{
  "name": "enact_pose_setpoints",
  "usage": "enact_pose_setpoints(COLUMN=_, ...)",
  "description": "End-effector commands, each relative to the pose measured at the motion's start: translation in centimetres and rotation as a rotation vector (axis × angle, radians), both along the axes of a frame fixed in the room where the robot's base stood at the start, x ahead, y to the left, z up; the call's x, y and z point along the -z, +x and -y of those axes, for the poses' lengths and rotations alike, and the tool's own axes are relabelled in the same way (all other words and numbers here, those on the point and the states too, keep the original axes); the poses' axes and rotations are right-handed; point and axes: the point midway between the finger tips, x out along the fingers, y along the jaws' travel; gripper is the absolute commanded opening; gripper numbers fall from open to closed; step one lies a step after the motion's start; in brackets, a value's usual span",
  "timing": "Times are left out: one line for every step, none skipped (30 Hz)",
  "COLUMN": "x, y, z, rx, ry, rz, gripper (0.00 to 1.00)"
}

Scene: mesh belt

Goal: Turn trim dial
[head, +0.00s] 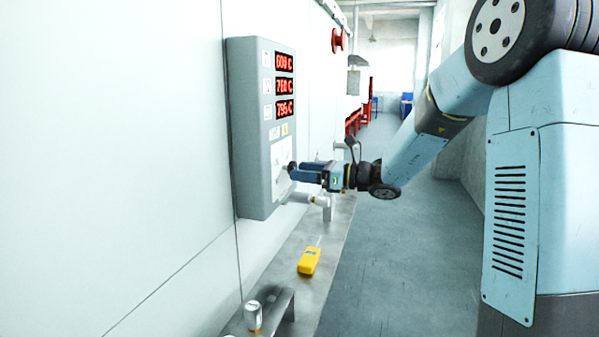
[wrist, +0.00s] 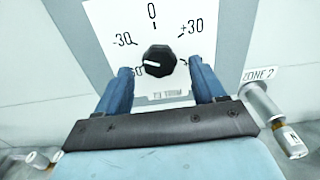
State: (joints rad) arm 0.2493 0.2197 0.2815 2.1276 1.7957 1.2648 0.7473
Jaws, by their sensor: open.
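The trim dial (wrist: 160,61) is a black faceted knob with a white pointer line, on a white scale plate in the wrist view. The plate is marked -30, 0 and +30, and the pointer points left, a little upward, below the -30 mark. My gripper (wrist: 165,88) is open, with one blue finger on each side of the knob and a visible gap to it. In the head view my gripper (head: 297,171) reaches the lower part of the grey control panel (head: 252,150), where the fingers partly hide the dial.
The panel has several red displays (head: 284,86) above the dial. A pipe stub (wrist: 262,101) tagged ZONE 2 juts out right of my gripper. A yellow handheld device (head: 309,261) and a metal cup (head: 253,313) are below the panel. The corridor floor to the right is clear.

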Motion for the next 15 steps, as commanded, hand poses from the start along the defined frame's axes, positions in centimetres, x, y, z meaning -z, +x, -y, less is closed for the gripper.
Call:
enact_pose_setpoints(x=0.0, y=0.2, z=-0.6, rx=-0.001, ry=0.0, rz=0.0, gripper=0.69)
enact_pose_setpoints(x=0.0, y=0.3, z=-0.9, rx=0.0, ry=0.0, rz=0.0, gripper=0.69)
enact_pose_setpoints(x=0.0, y=0.4, z=-1.1, rx=0.0, ry=0.0, rz=0.0, gripper=0.69)
enact_pose_setpoints(x=0.0, y=0.5, z=-1.3, rx=0.0, ry=0.0, rz=0.001, gripper=0.69)
enact_pose_setpoints(x=0.0, y=0.6, z=-1.5, rx=0.0, ry=0.0, rz=0.001, gripper=0.69)
enact_pose_setpoints(x=0.0, y=0.6, z=-1.6, rx=0.0, ry=0.0, rz=0.001, gripper=0.69)
enact_pose_setpoints(x=0.0, y=0.6, z=-1.7, rx=0.0, ry=0.0, rz=0.001, gripper=0.69)
enact_pose_setpoints(x=0.0, y=0.7, z=-1.8, rx=0.0, ry=0.0, rz=0.001, gripper=0.69)
enact_pose_setpoints(x=0.0, y=0.7, z=-1.9, rx=0.0, ry=0.0, rz=0.001, gripper=0.69)
enact_pose_setpoints(x=0.0, y=0.7, z=-1.9, rx=0.001, ry=0.0, rz=0.001, gripper=0.69)
enact_pose_setpoints(x=0.0, y=0.7, z=-1.9, rx=0.001, ry=0.0, rz=0.001, gripper=0.69)
enact_pose_setpoints(x=0.0, y=0.7, z=-1.9, rx=0.001, ry=0.0, rz=0.001, gripper=0.69)
enact_pose_setpoints(x=0.0, y=0.7, z=-1.9, rx=0.001, ry=0.0, rz=0.001, gripper=0.69)
enact_pose_setpoints(x=0.0, y=0.7, z=-1.9, rx=0.001, ry=0.0, rz=0.001, gripper=0.69)
enact_pose_setpoints(x=0.0, y=0.7, z=-1.9, rx=0.001, ry=0.0, rz=0.001, gripper=0.69)
